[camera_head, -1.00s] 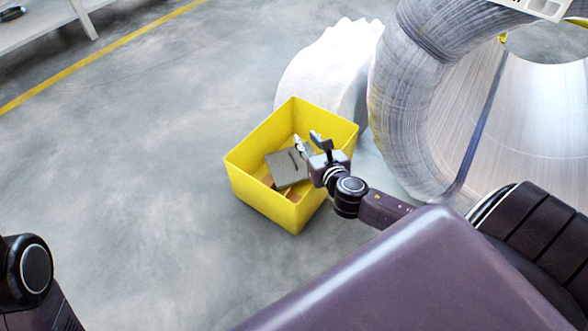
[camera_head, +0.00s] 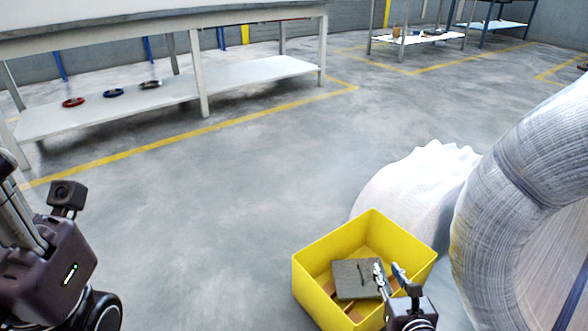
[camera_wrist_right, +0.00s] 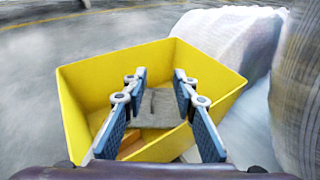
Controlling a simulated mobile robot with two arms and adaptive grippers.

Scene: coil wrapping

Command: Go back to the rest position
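My right gripper (camera_head: 388,270) is open at the near right rim of the yellow bin (camera_head: 320,264) in the head view. In the right wrist view its two blue-padded fingers (camera_wrist_right: 159,80) are spread with nothing held between them. A flat grey block (camera_head: 355,278) lies inside the bin, and it also shows beyond the fingers in the right wrist view (camera_wrist_right: 158,108). My left gripper (camera_head: 18,222) is at the left edge of the head view, partly cut off, so its opening is unclear.
A large wrapped coil (camera_head: 490,240) stands right of the bin, with a white bulky wrapped thing (camera_head: 415,190) behind the bin. A long table with a lower shelf (camera_head: 255,72) holding several small rings stands at back left. The middle floor is clear.

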